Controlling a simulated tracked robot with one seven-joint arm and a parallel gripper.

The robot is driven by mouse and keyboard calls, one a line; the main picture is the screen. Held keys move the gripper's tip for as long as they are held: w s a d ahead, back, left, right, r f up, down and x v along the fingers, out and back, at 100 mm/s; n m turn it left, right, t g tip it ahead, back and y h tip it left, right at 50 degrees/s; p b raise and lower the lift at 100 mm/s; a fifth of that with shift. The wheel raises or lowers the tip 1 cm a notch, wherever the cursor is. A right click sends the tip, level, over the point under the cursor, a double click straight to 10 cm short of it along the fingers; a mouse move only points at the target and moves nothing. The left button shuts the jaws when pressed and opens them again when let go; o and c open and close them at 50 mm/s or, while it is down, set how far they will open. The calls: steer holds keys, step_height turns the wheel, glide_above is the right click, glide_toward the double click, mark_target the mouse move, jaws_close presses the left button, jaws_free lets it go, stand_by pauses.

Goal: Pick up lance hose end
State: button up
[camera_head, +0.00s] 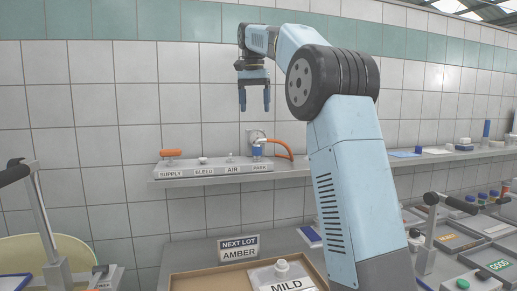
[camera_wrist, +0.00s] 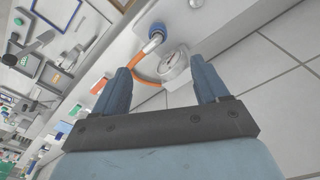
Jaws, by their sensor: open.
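The hose end (camera_head: 256,151) is a small blue-collared fitting at the PARK label, with an orange hose (camera_head: 280,143) curving from it. In the wrist view, the hose end (camera_wrist: 155,34) shows a blue collar and a metal neck, and the orange hose (camera_wrist: 143,76) runs behind my left finger. My gripper (camera_head: 255,107) points down above the PARK end of the panel, open and empty. In the wrist view, the fingers of my gripper (camera_wrist: 161,72) are spread apart, and the hose end lies beyond the fingertips, not between them.
A round gauge (camera_wrist: 174,66) sits close beside the hose end. The label panel (camera_head: 215,169) carries an orange handle (camera_head: 170,153) at SUPPLY and small knobs at BLEED and AIR. The tiled wall is close behind. A MILD container (camera_head: 287,275) stands in a tray below.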

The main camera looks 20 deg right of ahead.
mark_target(256, 143)
steer(key=s+a+t, duration=0.1)
steer(key=s+f+h, duration=0.1)
steer(key=s, duration=0.1)
steer(key=shift+a+t, duration=0.4)
steer(key=shift+c, duration=0.4)
steer(key=shift+m+t+h, duration=0.3)
steer(key=shift+t+h, duration=0.2)
steer(key=shift+t, duration=0.1)
steer(key=x, duration=0.9)
steer(key=s+x, duration=0.1)
steer(key=x, duration=0.4)
steer(key=shift+s+a+f, duration=0.1)
steer(key=shift+a+f, duration=0.2)
steer(key=shift+f, duration=0.05)
steer(key=shift+r, duration=0.1)
steer(key=c, duration=1.1)
steer(key=shift+r, duration=0.1)
